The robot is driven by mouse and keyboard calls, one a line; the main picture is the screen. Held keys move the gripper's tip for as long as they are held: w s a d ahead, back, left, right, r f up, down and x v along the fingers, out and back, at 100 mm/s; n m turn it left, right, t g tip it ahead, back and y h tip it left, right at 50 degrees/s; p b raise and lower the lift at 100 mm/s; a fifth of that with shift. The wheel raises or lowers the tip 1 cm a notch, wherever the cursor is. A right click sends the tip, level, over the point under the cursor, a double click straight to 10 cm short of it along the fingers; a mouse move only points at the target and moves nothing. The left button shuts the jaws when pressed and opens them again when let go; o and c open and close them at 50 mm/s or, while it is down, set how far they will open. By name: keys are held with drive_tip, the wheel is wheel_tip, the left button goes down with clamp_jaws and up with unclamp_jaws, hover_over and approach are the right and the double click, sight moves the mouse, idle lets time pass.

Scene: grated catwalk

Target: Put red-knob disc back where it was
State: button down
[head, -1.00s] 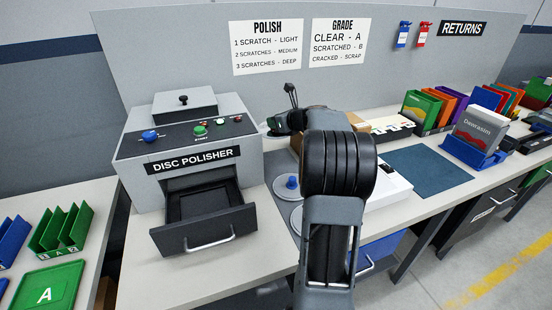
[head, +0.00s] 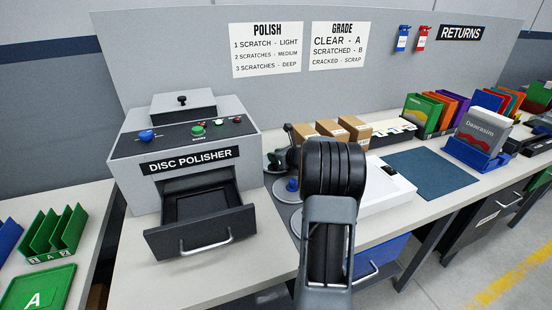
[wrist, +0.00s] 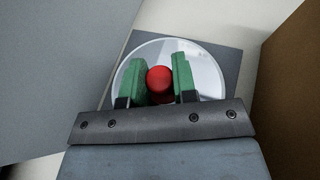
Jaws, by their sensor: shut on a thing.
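The red-knob disc (wrist: 207,78) is pale and round, with a red knob (wrist: 160,82) standing up from its middle. My gripper (wrist: 160,78) has its green fingers on either side of that knob, shut on it. In the head view my gripper (head: 274,160) is low, just right of the disc polisher, and hides most of the disc. In the wrist view a dark grey mat (wrist: 232,62) lies beneath the disc; I cannot tell whether they touch. A blue-knob disc (head: 283,191) lies just in front of my gripper.
The disc polisher (head: 190,155) stands close on the left with its drawer (head: 202,232) pulled out. Brown boxes (head: 330,128) stand close behind and right of my gripper. A white device (head: 385,190) and a blue mat (head: 432,168) lie farther right.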

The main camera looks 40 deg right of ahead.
drive_tip(key=shift+f, duration=0.1)
drive_tip(key=shift+f, duration=0.15)
drive_tip(key=c, duration=0.9)
unclamp_jaws()
drive_tip(key=shift+s+d+r, duration=0.1)
drive_tip(key=shift+s+r, duration=0.1)
drive_tip(key=shift+r, duration=0.1)
drive_tip(key=v, duration=1.1)
drive_tip(key=shift+s+p, duration=0.3)
